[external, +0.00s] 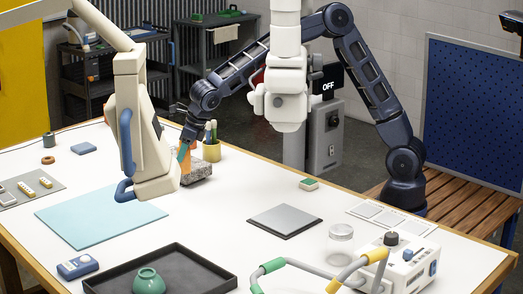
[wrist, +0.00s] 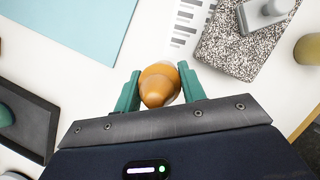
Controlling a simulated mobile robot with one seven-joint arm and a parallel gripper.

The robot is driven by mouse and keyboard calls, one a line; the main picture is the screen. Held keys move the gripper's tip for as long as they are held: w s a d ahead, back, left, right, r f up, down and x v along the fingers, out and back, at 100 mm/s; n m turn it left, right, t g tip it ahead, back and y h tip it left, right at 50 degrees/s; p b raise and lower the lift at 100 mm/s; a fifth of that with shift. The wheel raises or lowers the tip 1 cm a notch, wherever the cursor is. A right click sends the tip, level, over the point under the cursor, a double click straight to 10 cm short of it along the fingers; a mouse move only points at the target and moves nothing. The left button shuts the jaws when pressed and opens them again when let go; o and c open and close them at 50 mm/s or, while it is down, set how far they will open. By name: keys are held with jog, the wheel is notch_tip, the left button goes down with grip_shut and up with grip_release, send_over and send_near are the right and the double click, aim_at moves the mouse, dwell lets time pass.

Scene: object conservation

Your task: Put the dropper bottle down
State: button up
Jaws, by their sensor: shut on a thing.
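The dropper bottle (wrist: 158,86) shows in the wrist view as a rounded orange-brown shape with a paler edge, seen from above. My gripper (wrist: 160,80) has its two green fingers on either side of it, shut on it. In the external view my gripper (external: 184,152) is at the back of the white table, beside a speckled stone block. A bit of orange (external: 188,163) shows at the fingers there, but most of the bottle is hidden. I cannot tell whether its base touches the table.
The speckled block (wrist: 225,58) with a grey metal piece (wrist: 265,14) is close on the right. A pot (external: 212,151) with tools stands behind it. A light blue mat (external: 95,218) and a black tray (external: 215,274) with a green bowl (external: 149,281) lie nearer.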

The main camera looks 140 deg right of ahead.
jog(key=s+d+r+m+g+y, duration=0.1)
jog(key=s+d+m+g+y, duration=0.15)
jog(key=s+m, duration=1.15)
jog(key=s+d+r+m+g+y, duration=0.15)
jog(key=s+m+g+y, duration=0.4)
jog(key=m, duration=1.45)
jog(key=s+a+f+t+h, duration=0.1)
jog(key=s+a, duration=0.6)
jog(key=a, duration=0.3)
jog(key=s+a+f, duration=0.1)
jog(key=s+a, duration=0.6)
jog(key=a, duration=0.3)
jog(key=s+a+f+t+h, duration=0.1)
jog(key=s+a, duration=0.6)
jog(key=a, duration=0.3)
jog(key=w+a+n+h, duration=0.3)
jog(key=w+a+n, duration=0.4)
jog(key=a, duration=0.4)
jog(key=w+a+n+h, duration=0.2)
jog(key=w+a+n, duration=0.5)
jog(key=a, duration=0.3)
jog(key=w+a+r+n+t, duration=0.3)
jog(key=w+a+r+n, duration=0.15)
jog(key=a+n, duration=0.5)
jog(key=w+a+r+n+t, duration=0.35)
jog(key=a+r+n, duration=0.25)
jog(key=n, duration=0.6)
jog(key=shift+h, duration=0.4)
jog(key=f, duration=1.9)
jog(key=shift+w+d+f, duration=0.25)
